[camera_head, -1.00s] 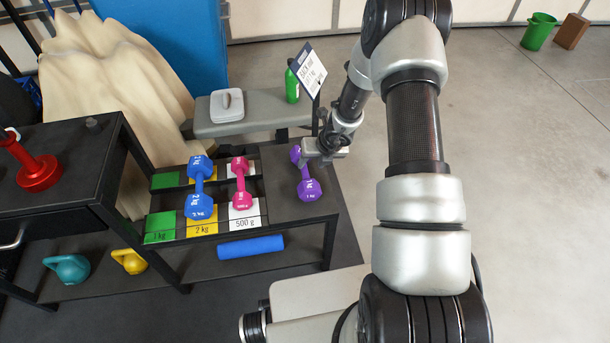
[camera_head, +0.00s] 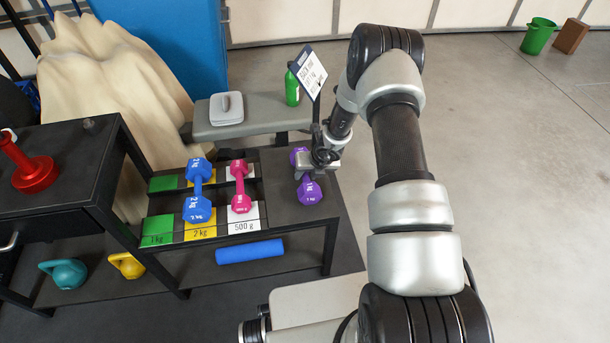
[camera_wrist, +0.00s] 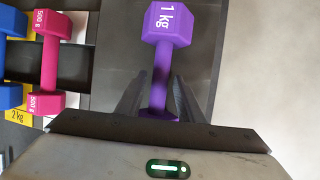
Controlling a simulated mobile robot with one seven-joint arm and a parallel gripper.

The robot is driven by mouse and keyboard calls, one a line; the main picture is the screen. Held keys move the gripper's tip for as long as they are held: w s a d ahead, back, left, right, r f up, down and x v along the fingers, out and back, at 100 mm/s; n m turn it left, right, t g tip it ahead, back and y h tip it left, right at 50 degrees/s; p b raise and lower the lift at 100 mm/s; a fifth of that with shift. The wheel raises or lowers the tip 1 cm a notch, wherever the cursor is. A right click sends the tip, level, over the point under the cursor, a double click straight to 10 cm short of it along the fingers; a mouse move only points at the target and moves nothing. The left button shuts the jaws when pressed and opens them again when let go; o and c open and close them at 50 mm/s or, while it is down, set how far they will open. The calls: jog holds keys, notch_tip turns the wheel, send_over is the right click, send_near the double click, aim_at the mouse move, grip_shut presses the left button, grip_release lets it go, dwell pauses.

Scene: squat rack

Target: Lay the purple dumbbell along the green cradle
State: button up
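The purple dumbbell (camera_head: 310,190), marked 1 kg, lies on the bare dark right part of the rack top. My gripper (camera_head: 306,172) is over its handle. In the wrist view, my open fingers (camera_wrist: 158,100) stand on either side of the purple handle (camera_wrist: 161,82), with gaps showing beside it. One purple head points away from my palm; the other is partly hidden near it. The green cradle (camera_head: 158,229), labelled 1 kg, is at the left end of the rack and is empty. Its green back part (camera_head: 163,184) lies behind a dark gap.
A blue dumbbell (camera_head: 198,190) lies in the yellow cradle and a pink one (camera_head: 240,187) in the white cradle, both between the purple dumbbell and the green cradle. A sign (camera_head: 308,72) stands behind my gripper. A blue roller (camera_head: 250,250) lies on the lower shelf.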

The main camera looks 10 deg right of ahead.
grip_shut()
dwell(1.1)
jog(key=shift+w+r, duration=0.1)
jog(key=shift+r, duration=0.05)
